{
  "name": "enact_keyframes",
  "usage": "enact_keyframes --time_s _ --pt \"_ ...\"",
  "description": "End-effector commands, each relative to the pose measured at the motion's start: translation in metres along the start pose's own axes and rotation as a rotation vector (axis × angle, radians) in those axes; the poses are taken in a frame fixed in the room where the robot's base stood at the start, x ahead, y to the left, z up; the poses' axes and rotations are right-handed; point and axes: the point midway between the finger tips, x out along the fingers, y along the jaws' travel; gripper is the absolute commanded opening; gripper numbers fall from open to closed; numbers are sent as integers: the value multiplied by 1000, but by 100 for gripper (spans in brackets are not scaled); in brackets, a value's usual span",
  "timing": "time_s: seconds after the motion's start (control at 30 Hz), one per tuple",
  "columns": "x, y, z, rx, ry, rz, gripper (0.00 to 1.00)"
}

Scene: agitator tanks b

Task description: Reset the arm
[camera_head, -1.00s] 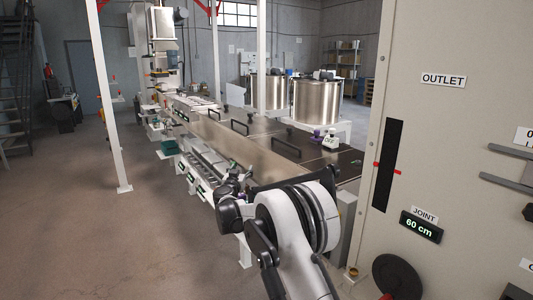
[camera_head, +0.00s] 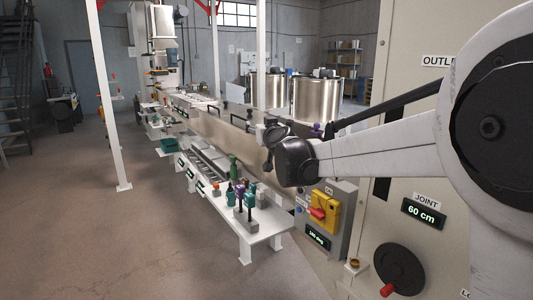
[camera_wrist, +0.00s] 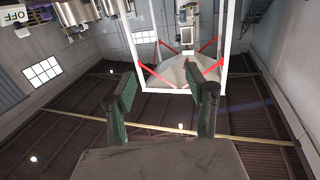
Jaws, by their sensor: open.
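My gripper (camera_wrist: 163,82) shows in the wrist view with its two green-grey fingers spread wide and nothing between them. Beyond the fingers are the dark ribbed roof (camera_wrist: 160,145) and a white frame with red braces (camera_wrist: 222,60); the wrist picture looks upside down. In the head view my arm reaches in from the right edge, its dark end over the near end of the long metal bench. I cannot make out the fingers there.
A low white shelf (camera_head: 262,228) with several coloured-handled tools stands below the bench (camera_head: 222,135). A box with a yellow switch plate and red handle (camera_head: 318,213) is under my arm. The cabinet (camera_head: 410,260) stands right, with a black handwheel (camera_head: 398,270).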

Motion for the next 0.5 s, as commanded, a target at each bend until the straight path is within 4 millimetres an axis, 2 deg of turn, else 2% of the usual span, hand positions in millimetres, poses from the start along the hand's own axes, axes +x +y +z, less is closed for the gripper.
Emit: enact_keyframes --time_s 0.03,0.27,0.5 --pt "-19 3 1 -1 -22 -13 50" --pt "-98 9 15 4 -144 -62 50" --pt "-188 19 49 18 -299 -74 50"
